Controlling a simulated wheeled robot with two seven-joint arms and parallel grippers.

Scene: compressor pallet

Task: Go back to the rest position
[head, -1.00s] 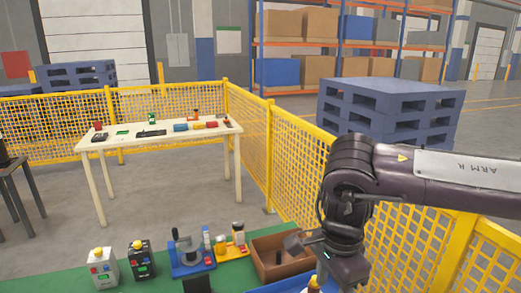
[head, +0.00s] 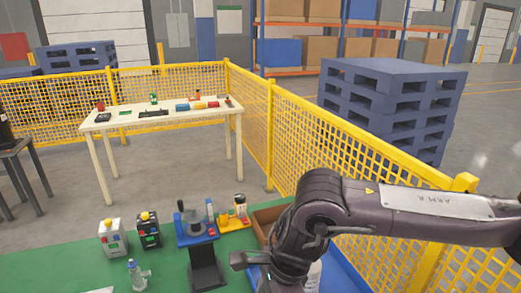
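My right arm (head: 420,203) comes in from the right, above the near green-topped bench (head: 75,265). Its dark wrist bends down over the right part of the bench. My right gripper (head: 243,260) is at the lower end of that wrist, partly hidden by it. Only a small grey finger-like part shows, to the right of a black stand (head: 206,268). I cannot make out whether it is open or holds anything. My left arm and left gripper are not in view.
Yellow mesh fencing (head: 330,155) stands behind. A cream table (head: 165,122) is farther back.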

